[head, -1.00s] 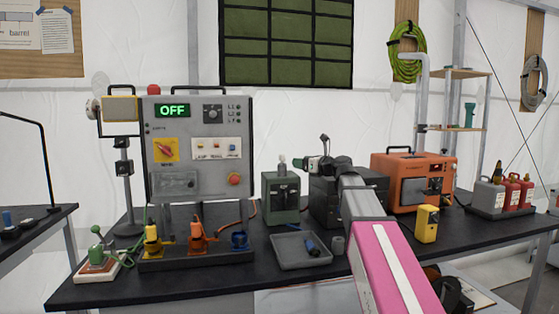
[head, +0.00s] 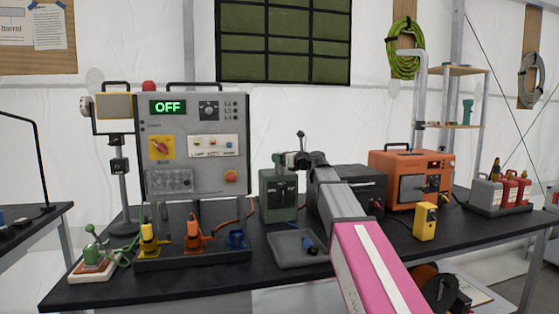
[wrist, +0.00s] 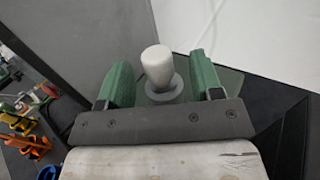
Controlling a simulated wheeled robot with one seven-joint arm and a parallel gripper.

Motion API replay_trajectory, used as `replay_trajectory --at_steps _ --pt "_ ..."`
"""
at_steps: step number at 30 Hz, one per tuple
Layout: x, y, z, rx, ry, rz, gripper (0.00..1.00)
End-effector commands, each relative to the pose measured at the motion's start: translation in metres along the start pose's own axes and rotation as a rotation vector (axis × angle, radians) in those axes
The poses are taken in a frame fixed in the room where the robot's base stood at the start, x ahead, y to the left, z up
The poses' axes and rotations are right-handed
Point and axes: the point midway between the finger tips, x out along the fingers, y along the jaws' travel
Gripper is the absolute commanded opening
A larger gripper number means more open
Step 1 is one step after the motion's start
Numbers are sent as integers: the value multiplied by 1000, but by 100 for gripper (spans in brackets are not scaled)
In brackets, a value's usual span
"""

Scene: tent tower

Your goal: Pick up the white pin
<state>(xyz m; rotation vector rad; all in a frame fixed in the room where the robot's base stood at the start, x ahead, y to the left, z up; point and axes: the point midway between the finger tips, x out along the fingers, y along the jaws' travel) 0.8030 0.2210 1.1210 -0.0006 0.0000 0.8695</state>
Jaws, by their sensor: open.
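The white pin (wrist: 157,66) stands in a grey round collar (wrist: 163,92) on top of the green box (head: 279,197). In the wrist view it lies between the two green fingers of my gripper (wrist: 162,80). The fingers are open, with a gap on each side of the pin. In the head view my gripper (head: 279,158) is just above the green box, and it hides most or all of the pin.
The grey control panel (head: 195,135) reading OFF stands left of the green box. A dark box (head: 355,188) and an orange unit (head: 412,172) stand to the right. A grey tray (head: 285,260) with a blue-handled tool (head: 309,244) lies in front.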

Motion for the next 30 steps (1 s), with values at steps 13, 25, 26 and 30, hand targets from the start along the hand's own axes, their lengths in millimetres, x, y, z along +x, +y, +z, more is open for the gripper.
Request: replay_trajectory --at_steps 13,25,26,30 --pt "13 0 0 0 0 -1 24" --pt "13 0 3 0 -1 -1 7" --pt "13 0 5 0 -1 -1 7" --pt "13 -1 22 -2 -2 -1 7"
